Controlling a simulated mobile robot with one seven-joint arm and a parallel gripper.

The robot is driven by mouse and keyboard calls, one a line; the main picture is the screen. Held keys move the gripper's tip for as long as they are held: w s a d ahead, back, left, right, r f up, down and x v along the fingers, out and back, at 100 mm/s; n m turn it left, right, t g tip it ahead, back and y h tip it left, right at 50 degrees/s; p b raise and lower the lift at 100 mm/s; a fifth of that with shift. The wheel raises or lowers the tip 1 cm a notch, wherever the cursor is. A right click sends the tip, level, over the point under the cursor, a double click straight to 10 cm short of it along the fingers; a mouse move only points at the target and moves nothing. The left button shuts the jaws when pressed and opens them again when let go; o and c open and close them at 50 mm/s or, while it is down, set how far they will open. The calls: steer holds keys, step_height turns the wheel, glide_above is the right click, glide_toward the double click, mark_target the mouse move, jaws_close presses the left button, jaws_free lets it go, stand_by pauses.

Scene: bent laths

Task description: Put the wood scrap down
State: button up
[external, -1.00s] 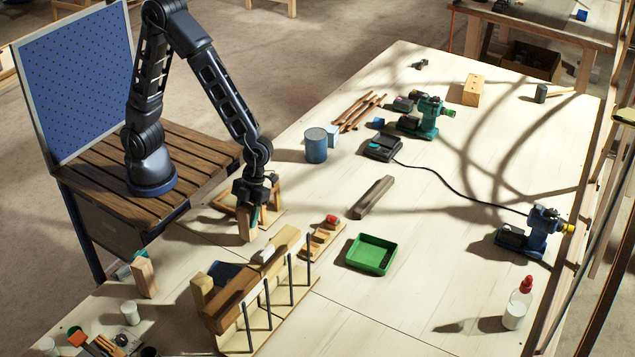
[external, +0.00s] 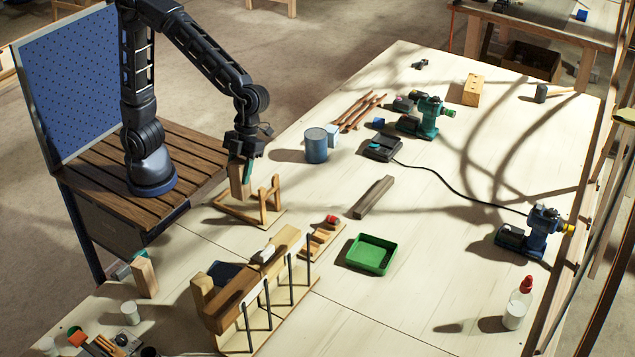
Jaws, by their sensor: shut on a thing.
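My gripper (external: 243,160) points down and is shut on the wood scrap (external: 237,183), a short upright light-brown block. A teal strip shows beside the scrap at its right. The scrap is just behind and left of a small wooden frame stand (external: 264,203) on the table. It looks held up off the table, but its lower end is close to the stand's base in the picture, and I cannot tell whether they touch.
A bending form with several dark pegs (external: 268,305) and a thick lath stands in front on the table (external: 420,215). A green tray (external: 371,255), a dark wood bar (external: 374,197) and a blue can (external: 316,146) are to the right. The right middle of the table is mostly clear.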

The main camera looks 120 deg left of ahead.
steer(key=w+d, duration=0.2)
steer(key=d, duration=1.2)
steer(key=f, duration=1.9)
steer(key=shift+s+d+f, duration=0.15)
steer(key=shift+s+d, duration=0.05)
steer(key=shift+f, duration=0.1)
steer(key=o, duration=1)
